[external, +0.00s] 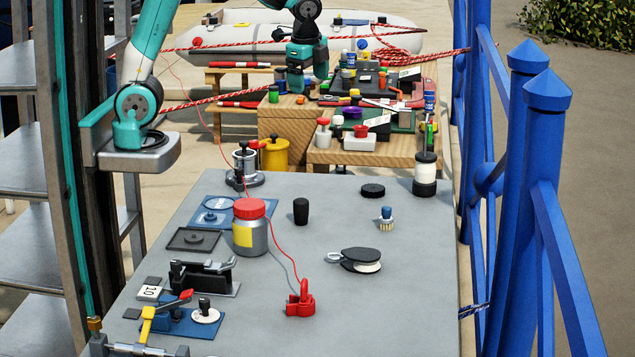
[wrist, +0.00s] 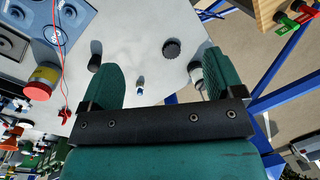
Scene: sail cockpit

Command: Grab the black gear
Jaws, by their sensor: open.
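The black gear (external: 373,190) is a flat round disc with a toothed edge. It lies on the grey table near the far edge, right of centre. In the wrist view the black gear (wrist: 172,48) shows between my two green fingers, some way beyond them. My gripper (external: 297,88) hangs in the air beyond the table's far edge, left of the gear. In the wrist view my gripper (wrist: 160,62) has its fingers wide apart with nothing between them. It does not touch the gear.
A small brush (external: 386,219) stands in front of the gear. A black-and-white canister (external: 425,174) is to its right. A black knob (external: 301,211) and a red-lidded jar (external: 250,228) stand to its left. A pulley block (external: 356,261) lies nearer. Blue railing (external: 545,190) borders the right side.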

